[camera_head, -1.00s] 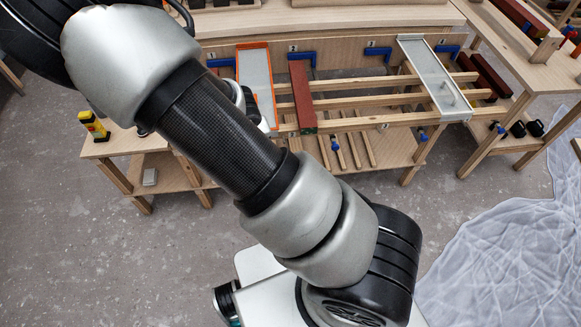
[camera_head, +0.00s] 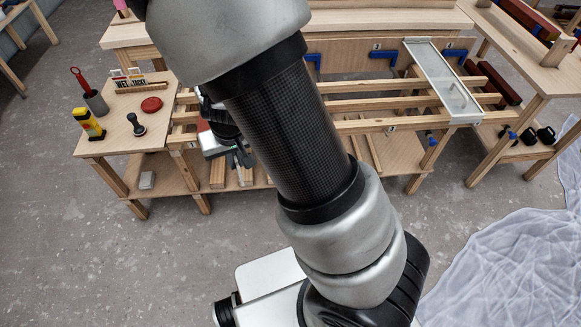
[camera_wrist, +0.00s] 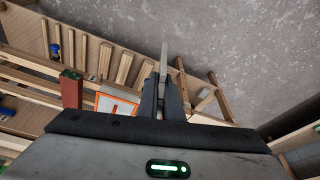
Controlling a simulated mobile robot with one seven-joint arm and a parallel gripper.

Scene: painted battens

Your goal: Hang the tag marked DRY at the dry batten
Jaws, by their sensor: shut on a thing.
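My gripper (camera_wrist: 170,88) is shut on a thin pale piece (camera_wrist: 164,55), seen edge-on in the wrist view; it may be the tag, but no marking is readable. In the head view my gripper (camera_head: 242,157) is partly behind my arm, low at the left part of the slatted rack (camera_head: 376,103). A tag stand (camera_head: 140,87) on the left table carries tags reading WET and, partly legible, TACKY. A red batten (camera_wrist: 70,90) stands out at the left in the wrist view, beside an orange-edged tray (camera_wrist: 118,105). I cannot tell which batten is dry.
The left table (camera_head: 110,142) also holds a cup with a red-handled tool (camera_head: 95,102), a yellow item (camera_head: 88,124), a dark stamp-like item (camera_head: 137,125) and a red disc (camera_head: 151,104). A pale tray (camera_head: 440,80) lies across the rack's right. Blue brackets (camera_head: 395,56) line the back.

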